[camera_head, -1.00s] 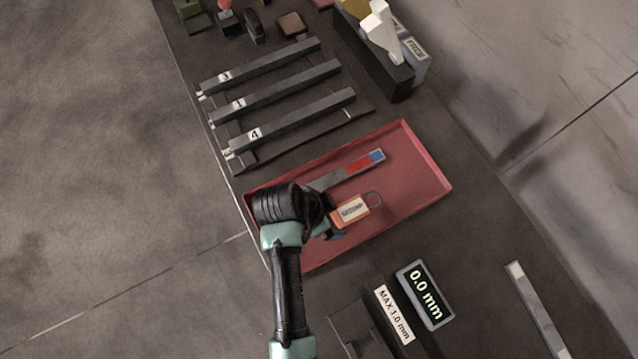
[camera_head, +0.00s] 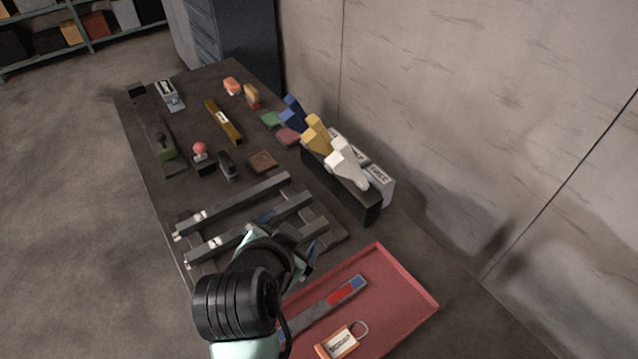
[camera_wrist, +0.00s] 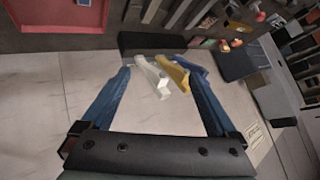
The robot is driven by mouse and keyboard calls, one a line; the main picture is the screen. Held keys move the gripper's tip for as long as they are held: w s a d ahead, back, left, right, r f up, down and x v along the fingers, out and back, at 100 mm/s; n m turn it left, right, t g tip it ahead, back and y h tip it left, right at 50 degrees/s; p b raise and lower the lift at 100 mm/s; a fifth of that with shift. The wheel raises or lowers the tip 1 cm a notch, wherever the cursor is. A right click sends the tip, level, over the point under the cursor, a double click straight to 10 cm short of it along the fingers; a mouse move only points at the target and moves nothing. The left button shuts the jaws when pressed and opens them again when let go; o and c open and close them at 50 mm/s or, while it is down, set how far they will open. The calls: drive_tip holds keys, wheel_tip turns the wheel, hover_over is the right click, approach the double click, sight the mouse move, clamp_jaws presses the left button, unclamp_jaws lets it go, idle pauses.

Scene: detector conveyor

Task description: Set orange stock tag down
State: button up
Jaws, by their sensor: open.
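The orange stock tag (camera_head: 341,341) lies in the red tray (camera_head: 404,304), with its white label up and its wire loop towards the right. It is apart from my gripper. A grey bar with red and blue marks (camera_head: 345,291) lies beside it in the tray. My gripper (camera_wrist: 156,72) is open in the wrist view, with nothing between its two blue fingers. In the head view my arm hides most of the gripper, which is over the near end of the dark rails. The red tray also shows at the top left of the wrist view (camera_wrist: 70,22).
Dark rails (camera_head: 236,204) lie beyond the tray. A dark holder with white, yellow and blue pieces (camera_head: 345,162) stands along the wall side. A joystick with a red ball (camera_head: 200,152), a brown block (camera_head: 263,161) and a yellow level (camera_head: 223,121) lie farther back.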

drive_tip(key=w+d+r+n+t+y, duration=0.15)
drive_tip(key=r+t, duration=0.35)
drive_tip(key=r, duration=0.9)
drive_tip(key=w+d+r+n+t, duration=0.1)
drive_tip(key=w+r+n+t, duration=0.2)
drive_tip(key=r, duration=1.1)
drive_tip(key=s+d+r+n+t, duration=0.1)
drive_tip(key=s+r+t, duration=0.3)
drive_tip(key=r, duration=0.6)
drive_tip(key=s+d+r+n+t, duration=0.1)
drive_tip(key=s+r+n+t, duration=0.1)
drive_tip(key=s+r+t, duration=0.3)
drive_tip(key=s+r, duration=0.3)
drive_tip(key=r, duration=0.3)
drive_tip(key=shift+d+t, duration=0.3)
drive_tip(key=shift+s, duration=0.1)
